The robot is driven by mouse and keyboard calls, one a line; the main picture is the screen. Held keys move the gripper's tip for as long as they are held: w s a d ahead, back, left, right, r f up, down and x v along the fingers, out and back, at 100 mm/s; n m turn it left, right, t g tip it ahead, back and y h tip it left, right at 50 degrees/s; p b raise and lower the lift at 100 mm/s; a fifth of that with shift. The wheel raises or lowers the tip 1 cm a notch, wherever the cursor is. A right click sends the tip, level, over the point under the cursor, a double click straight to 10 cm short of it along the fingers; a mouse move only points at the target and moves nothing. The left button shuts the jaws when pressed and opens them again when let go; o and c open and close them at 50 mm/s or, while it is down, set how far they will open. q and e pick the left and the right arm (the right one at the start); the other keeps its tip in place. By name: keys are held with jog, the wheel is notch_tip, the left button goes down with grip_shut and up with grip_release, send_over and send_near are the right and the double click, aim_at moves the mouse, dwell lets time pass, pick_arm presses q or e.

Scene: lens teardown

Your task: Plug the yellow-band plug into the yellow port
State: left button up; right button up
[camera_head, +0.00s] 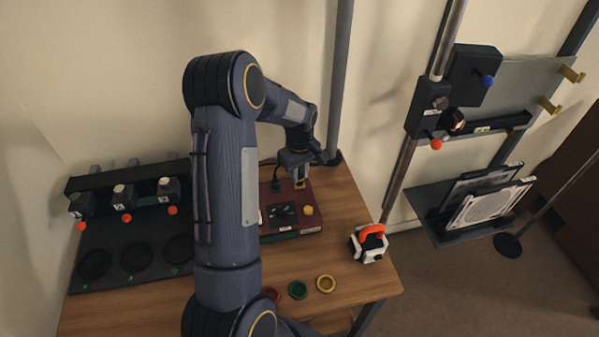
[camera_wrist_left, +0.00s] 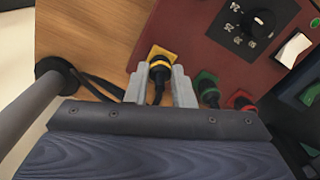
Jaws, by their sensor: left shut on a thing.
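My left gripper (camera_head: 299,175) reaches down over the back of the dark red box (camera_head: 312,221). In the left wrist view its two grey fingers (camera_wrist_left: 160,76) are shut on the yellow-band plug (camera_wrist_left: 158,70), a black plug with a yellow ring and a dark cable. The plug's end is at the yellow square port (camera_wrist_left: 162,53) on the box, lined up with it; I cannot tell how deep it sits. A green-band plug (camera_wrist_left: 208,89) and a red-band plug (camera_wrist_left: 240,101) stand at the green and red ports beside it. My right gripper is not in view.
The box carries a black dial (camera_wrist_left: 258,23) and a white switch (camera_wrist_left: 293,48). Red, green (camera_head: 298,289) and yellow (camera_head: 326,284) rings lie at the table's front. An orange-handled white tool (camera_head: 369,243) stands at the right. A grey post (camera_wrist_left: 48,82) rises close to the gripper.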

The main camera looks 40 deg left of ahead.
pick_arm(q)
jog(key=shift+f, duration=0.15)
jog(key=o, duration=1)
notch_tip(320, 180, up, 8)
jog(key=shift+b, duration=0.45)
